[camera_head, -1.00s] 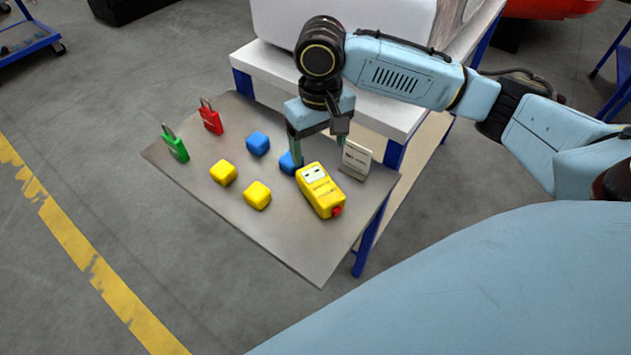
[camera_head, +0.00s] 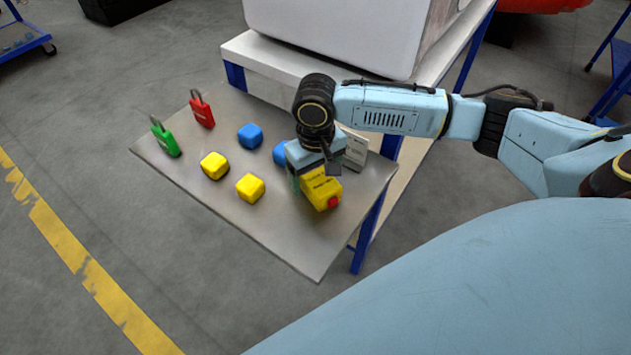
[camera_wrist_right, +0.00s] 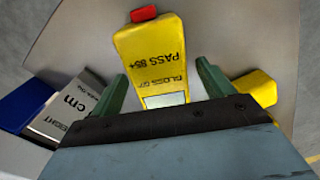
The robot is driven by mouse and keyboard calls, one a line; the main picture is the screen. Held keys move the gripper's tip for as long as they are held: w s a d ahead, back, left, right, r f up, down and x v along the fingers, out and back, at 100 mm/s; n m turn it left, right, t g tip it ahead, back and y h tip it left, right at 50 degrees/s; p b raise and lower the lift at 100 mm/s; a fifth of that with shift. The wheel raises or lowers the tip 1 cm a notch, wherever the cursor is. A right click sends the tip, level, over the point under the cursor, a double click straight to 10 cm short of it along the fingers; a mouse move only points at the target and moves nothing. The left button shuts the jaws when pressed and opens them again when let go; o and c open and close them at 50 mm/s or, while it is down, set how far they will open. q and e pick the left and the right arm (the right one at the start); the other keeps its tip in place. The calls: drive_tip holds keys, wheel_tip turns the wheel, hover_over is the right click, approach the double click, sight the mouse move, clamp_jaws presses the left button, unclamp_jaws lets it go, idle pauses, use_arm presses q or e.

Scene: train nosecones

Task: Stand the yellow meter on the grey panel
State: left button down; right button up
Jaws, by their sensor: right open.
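The yellow meter (camera_head: 325,193) lies on its back on the grey tabletop (camera_head: 270,225), with its red end toward the near edge. The right wrist view shows the meter (camera_wrist_right: 155,50) with black lettering and a pale display partly hidden by my gripper. My right gripper (camera_head: 308,180) is low over the display end and covers part of it. In the right wrist view the green fingers of my right gripper (camera_wrist_right: 164,88) are open on either side of the meter, with gaps showing. My left gripper is not in view.
A grey-white lettered block (camera_head: 354,150) and a blue cube (camera_head: 280,153) are close to my gripper. Another blue cube (camera_head: 250,135), yellow cubes (camera_head: 250,187), a red padlock (camera_head: 202,110) and a green padlock (camera_head: 165,138) stand leftward. A white bench (camera_head: 265,60) stands behind.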

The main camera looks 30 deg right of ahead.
drive_tip(key=shift+r, duration=0.1)
drive_tip(key=c, duration=1.3)
drive_tip(key=shift+w+r, duration=0.1)
drive_tip(key=shift+r, duration=0.05)
drive_tip(key=shift+c, duration=0.7)
